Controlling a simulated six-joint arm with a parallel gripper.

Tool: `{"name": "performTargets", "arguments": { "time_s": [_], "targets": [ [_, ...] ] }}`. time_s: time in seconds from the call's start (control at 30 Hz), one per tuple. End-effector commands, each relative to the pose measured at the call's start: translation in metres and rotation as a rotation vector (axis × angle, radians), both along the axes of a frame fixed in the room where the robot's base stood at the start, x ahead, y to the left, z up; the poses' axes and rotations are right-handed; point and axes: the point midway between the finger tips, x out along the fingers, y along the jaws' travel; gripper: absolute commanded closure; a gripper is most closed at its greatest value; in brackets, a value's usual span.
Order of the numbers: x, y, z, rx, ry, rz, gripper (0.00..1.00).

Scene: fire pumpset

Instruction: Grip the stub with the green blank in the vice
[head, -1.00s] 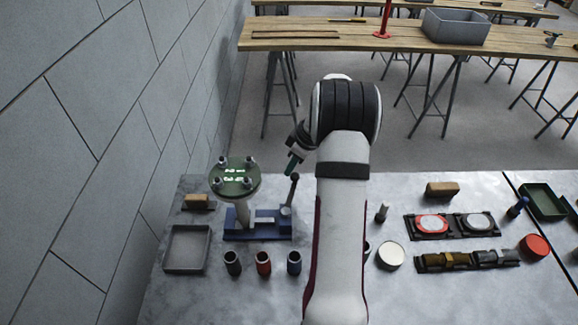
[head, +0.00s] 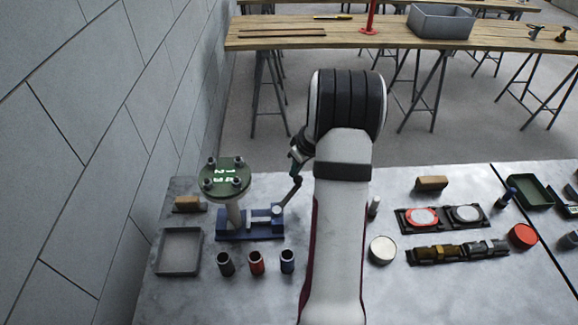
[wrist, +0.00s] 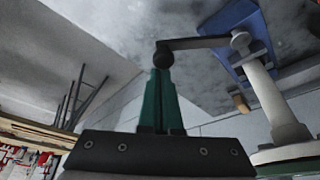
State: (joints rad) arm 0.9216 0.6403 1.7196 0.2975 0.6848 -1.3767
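The blue vice (head: 262,231) stands on the grey bench at the left; it also shows at the upper right of the wrist view (wrist: 250,50). The pale stub (head: 234,214) stands upright in it, carrying the round green blank (head: 226,178). In the wrist view the stub (wrist: 272,95) shows beside my gripper. The vice's lever (head: 288,196) leans right, its black knob (wrist: 163,54) at my fingertips. My gripper (wrist: 161,75) has green fingers that meet near the tips and appear shut, against the knob. I cannot tell whether the knob is between them. My arm hides part of the bench.
In front of the vice stand three small cups, dark, red (head: 257,262) and blue. A grey tray (head: 180,252) and a wooden block (head: 188,204) lie to the left, near the wall. Discs, fittings and a green tray (head: 525,190) lie right of my arm.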

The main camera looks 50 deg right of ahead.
Motion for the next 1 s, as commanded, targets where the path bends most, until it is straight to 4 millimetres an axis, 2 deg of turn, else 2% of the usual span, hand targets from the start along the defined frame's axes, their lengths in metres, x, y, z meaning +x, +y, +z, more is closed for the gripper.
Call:
{"name": "performTargets", "arguments": {
  "time_s": [0.1,0.4,1.0],
  "targets": [
    [-0.008,-0.001,-0.001,0.002,0.004,-0.063,1.00],
    [-0.018,-0.002,-0.001,0.003,0.004,-0.060,1.00],
    [-0.018,-0.002,-0.001,0.003,0.004,-0.057,1.00]
  ]
}}
